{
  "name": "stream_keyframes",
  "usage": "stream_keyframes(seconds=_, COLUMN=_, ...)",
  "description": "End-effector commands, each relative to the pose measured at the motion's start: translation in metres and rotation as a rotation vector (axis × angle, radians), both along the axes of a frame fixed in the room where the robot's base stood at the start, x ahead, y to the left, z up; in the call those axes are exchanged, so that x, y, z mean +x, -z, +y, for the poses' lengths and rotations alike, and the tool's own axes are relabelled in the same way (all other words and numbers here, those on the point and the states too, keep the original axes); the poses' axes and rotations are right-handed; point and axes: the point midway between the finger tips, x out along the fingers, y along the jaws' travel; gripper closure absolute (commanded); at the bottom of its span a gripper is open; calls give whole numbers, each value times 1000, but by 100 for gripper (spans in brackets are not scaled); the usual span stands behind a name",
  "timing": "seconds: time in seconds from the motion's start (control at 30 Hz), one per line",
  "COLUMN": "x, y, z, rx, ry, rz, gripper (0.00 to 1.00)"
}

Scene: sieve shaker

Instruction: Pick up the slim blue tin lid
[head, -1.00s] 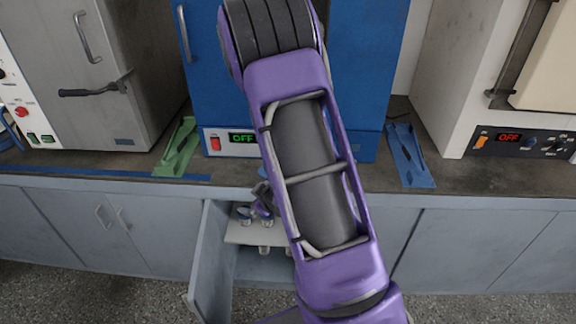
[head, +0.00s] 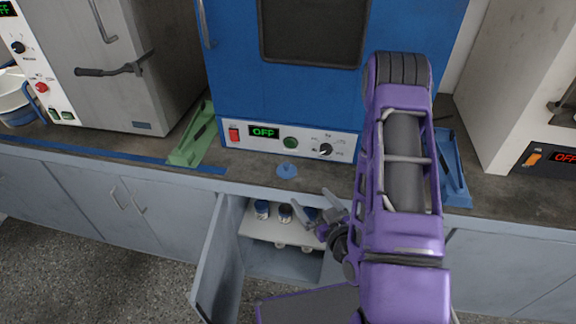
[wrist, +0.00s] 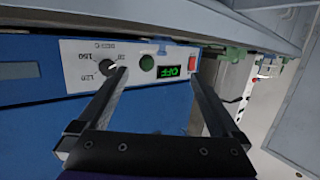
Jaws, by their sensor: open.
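A small flat blue piece (head: 287,171), which looks like the slim blue tin lid, lies on the dark counter in front of the blue oven. A pale blue patch at the counter edge in the wrist view (wrist: 160,46) may be the same piece. My gripper (head: 312,196) is open and empty, in front of the counter edge, below and right of the lid in the head view. In the wrist view its two fingers (wrist: 159,74) are spread apart, with the oven's control panel beyond them.
An open cabinet door (head: 218,262) stands below the counter. Small blue-topped jars (head: 262,210) sit on a shelf (head: 262,231) inside. A green bracket (head: 190,142) and a blue bracket (head: 453,172) flank the blue oven (head: 285,85). Bare counter surrounds the lid.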

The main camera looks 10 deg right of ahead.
Motion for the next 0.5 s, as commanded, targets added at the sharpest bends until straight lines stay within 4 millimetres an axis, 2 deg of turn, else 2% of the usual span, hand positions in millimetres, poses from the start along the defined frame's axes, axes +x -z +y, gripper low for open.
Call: stream_keyframes(seconds=0.5, x=43, y=15, z=9, rx=-2, ry=-1, rz=-6, gripper=0)
